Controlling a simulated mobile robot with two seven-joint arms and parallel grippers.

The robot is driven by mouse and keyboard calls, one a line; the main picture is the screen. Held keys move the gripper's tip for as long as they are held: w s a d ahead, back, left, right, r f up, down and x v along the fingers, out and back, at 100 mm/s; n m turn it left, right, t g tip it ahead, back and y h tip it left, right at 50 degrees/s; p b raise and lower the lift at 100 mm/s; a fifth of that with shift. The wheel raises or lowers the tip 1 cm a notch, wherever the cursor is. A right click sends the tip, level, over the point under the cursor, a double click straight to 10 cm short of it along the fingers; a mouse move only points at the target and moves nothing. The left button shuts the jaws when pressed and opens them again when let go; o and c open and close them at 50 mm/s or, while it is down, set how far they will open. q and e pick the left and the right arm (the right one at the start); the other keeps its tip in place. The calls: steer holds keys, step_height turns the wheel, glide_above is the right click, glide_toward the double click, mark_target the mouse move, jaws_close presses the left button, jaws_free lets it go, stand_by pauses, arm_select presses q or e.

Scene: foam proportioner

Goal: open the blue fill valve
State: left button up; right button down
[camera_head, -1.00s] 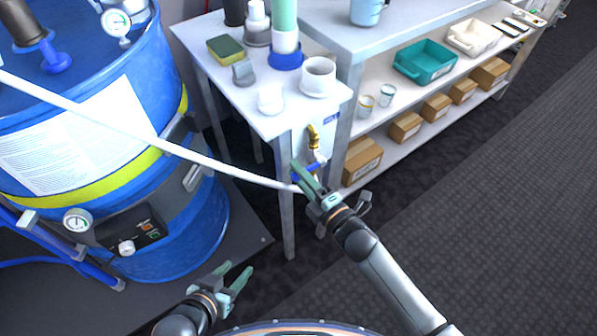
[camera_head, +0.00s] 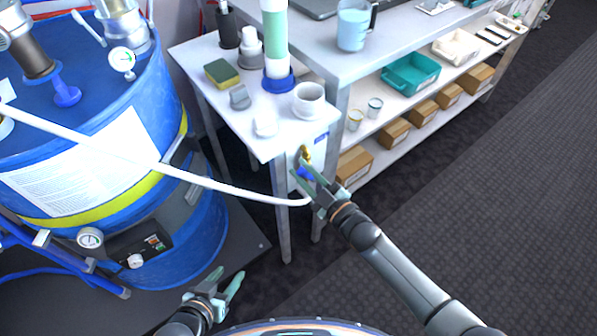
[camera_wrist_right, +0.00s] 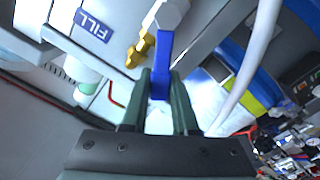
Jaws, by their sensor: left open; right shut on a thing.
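The blue fill valve handle (camera_wrist_right: 161,66) stands between the two green fingers of my right gripper (camera_wrist_right: 164,88) in the right wrist view. The gripper is shut on it. The handle joins a pale valve body (camera_wrist_right: 172,14) beside a brass spout (camera_wrist_right: 140,48). A blue FILL label (camera_wrist_right: 92,25) is on the panel. In the head view, the blue handle (camera_head: 305,174) is partly hidden by my right gripper (camera_head: 310,178), under the brass tap (camera_head: 306,154) at the small table's front. My left gripper (camera_head: 226,283) is open and empty, low in front of the drum.
A white hose (camera_head: 225,188) runs from the left to close by the valve. A blue drum (camera_head: 200,235) stands left. The small white table (camera_head: 200,57) holds a sponge, cups and a column. Shelves with boxes stand right. The floor at right is clear.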

steer(key=d+m, duration=0.1)
steer(key=m, duration=0.1)
steer(key=w+d+r+m+p, duration=0.1)
steer(key=m, duration=0.1)
steer(key=shift+w, duration=0.2)
arm_select(q)
steer(key=shift+s+a+r, duration=0.25)
steer(key=shift+a+r, duration=0.05)
steer(key=shift+a, duration=0.05)
arm_select(e)
steer(key=shift+w+d+m, duration=0.2)
steer(key=shift+d+m, duration=0.1)
steer(key=shift+m, duration=0.35)
steer(key=shift+w+d+m, duration=0.2)
steer(key=shift+d+m, duration=0.05)
steer(key=shift+m, duration=0.4)
steer(key=c, duration=0.7)
jaws_free()
arm_select(q)
steer(key=shift+w, duration=0.1)
steer(key=shift+d, duration=0.1)
steer(key=shift+s+a+r+p, duration=0.25)
steer(key=shift+a+p, duration=0.15)
steer(key=shift+p, duration=0.1)
arm_select(e)
steer(key=v, duration=1.2)
steer(key=shift+s+d, duration=0.15)
steer(key=shift+s, duration=0.05)
arm_select(q)
steer(key=shift+d+r, duration=0.1)
